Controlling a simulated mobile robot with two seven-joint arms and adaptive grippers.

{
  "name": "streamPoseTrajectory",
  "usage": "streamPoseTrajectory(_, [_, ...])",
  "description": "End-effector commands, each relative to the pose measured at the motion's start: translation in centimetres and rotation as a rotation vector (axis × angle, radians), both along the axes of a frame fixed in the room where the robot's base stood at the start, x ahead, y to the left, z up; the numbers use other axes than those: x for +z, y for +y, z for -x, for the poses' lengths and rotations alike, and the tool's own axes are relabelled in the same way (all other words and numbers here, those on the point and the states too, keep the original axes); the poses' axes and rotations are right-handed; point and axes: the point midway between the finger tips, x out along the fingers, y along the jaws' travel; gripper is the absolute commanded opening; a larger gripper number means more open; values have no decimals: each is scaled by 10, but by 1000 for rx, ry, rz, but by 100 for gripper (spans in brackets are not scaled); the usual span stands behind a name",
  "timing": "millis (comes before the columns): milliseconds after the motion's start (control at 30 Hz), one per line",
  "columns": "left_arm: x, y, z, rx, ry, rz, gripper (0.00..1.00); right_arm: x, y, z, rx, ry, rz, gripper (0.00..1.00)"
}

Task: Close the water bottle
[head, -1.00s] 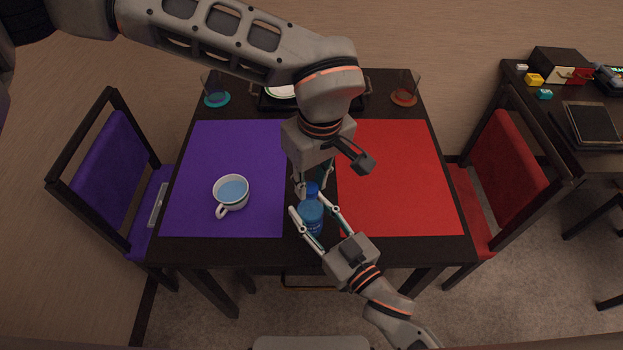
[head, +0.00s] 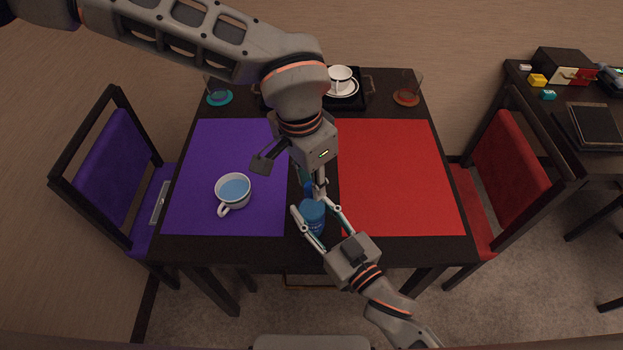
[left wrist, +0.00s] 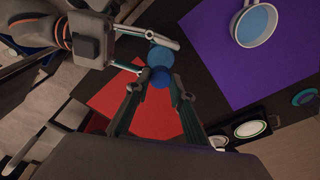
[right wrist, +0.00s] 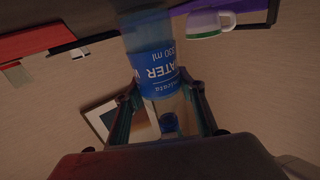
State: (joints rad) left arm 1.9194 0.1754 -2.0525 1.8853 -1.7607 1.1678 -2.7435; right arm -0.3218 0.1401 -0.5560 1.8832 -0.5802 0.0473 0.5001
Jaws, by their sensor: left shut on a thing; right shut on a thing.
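The water bottle (head: 312,216) has a blue, lettered label and stands near the front edge of the table, between the two mats. My right gripper (head: 318,222) is shut on its body; the bottle fills the middle of the right wrist view (right wrist: 155,70). My left gripper (head: 309,188) reaches down from above and is shut on the blue cap (head: 307,187). In the left wrist view the cap (left wrist: 160,77) shows between the left fingertips, close against the bottle (left wrist: 160,55). I cannot tell whether the cap sits on the neck.
A mug of blue liquid (head: 234,190) stands on the purple mat (head: 205,150). The red mat (head: 395,175) is clear. Chairs flank the table.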

Motion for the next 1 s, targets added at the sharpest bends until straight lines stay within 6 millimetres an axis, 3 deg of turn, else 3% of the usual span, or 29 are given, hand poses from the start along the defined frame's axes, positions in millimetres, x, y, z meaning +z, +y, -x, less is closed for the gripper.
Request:
streamPoseTrajectory(200, [0, 0, 0, 2, 1, 1, 16, -1, 0, 0, -1, 1, 2, 0])
streamPoseTrajectory(233, [0, 0, 0, 2, 1, 1, 30, -1, 0, 0, -1, 1, 2, 0])
streamPoseTrajectory(267, [0, 0, 0, 2, 1, 1, 38, -1, 0, 0, -1, 1, 2, 0])
streamPoseTrajectory(300, [0, 0, 0, 2, 1, 1, 39, -1, 0, 0, -1, 1, 2, 0])
streamPoseTrajectory(667, [2, 0, 0, 4, 0, 0, 39, -1, 0, 0, -1, 1, 2, 0])
streamPoseTrajectory(1000, [40, 0, -1, 6, -1, 1, 39, -1, 0, 0, -1, 1, 2, 0])
